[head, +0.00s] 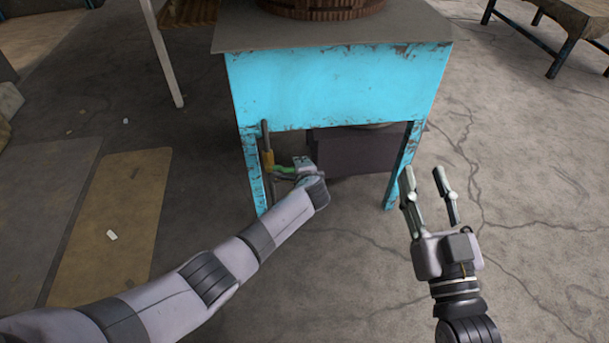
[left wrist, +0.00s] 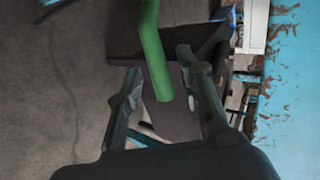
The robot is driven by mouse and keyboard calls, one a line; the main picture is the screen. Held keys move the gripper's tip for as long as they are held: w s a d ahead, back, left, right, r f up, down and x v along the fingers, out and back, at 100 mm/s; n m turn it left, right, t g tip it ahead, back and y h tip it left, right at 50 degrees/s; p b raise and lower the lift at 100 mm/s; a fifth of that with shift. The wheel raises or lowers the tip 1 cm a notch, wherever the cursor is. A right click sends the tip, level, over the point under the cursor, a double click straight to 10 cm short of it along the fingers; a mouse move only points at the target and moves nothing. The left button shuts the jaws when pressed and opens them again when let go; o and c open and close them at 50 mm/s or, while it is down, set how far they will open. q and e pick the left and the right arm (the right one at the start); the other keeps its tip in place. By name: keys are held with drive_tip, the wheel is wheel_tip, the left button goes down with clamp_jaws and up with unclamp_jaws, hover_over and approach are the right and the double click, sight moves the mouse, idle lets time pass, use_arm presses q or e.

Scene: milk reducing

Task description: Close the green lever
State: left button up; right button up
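The green lever (head: 284,169) is by the left front leg of the turquoise table, low under its top. In the left wrist view the lever is a smooth green rod (left wrist: 154,45) coming down from the top, its lower end between my two fingers. My left gripper (head: 301,167) is at the lever in the head view, partly hidden by its own wrist. In the wrist view its fingers are apart, with gaps to the rod on both sides. My right gripper (head: 425,178) is open and empty, right of the table over bare floor.
The turquoise table (head: 335,85) stands ahead, with a wooden tub (head: 322,8) on top. A yellow-brown pipe piece (head: 267,160) is beside the left leg. A dark box (head: 358,150) is under the table.

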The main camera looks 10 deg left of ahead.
use_arm(q)
drive_tip(key=v, duration=1.1)
drive_tip(key=shift+s, duration=0.15)
